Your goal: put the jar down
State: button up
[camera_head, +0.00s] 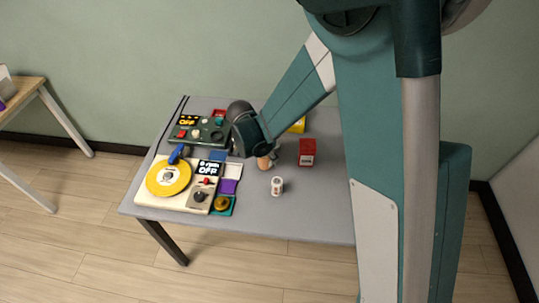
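A small white jar-like container (277,186) with a reddish mark stands upright on the grey table (300,225), near the front middle. A tan rounded object (264,162) shows just behind it, below the end of my arm. I cannot tell which of these is the jar. My gripper (262,150) is at the dark end of the arm, above the middle of the table. Its fingers are hidden or too small to make out, so I cannot see whether it holds the tan object.
A red box (307,152) stands right of the tan object, with a yellow item (298,125) behind it. A cream panel (158,199) with a yellow disc and a dark green panel (190,137) fill the table's left side. The front right of the table is clear.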

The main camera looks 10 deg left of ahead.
jog(key=shift+f, duration=0.15)
jog(key=o, duration=1.1)
jog(key=shift+r, duration=0.2)
jog(key=shift+p+v, duration=1.1)
jog(key=shift+v, duration=4.9)
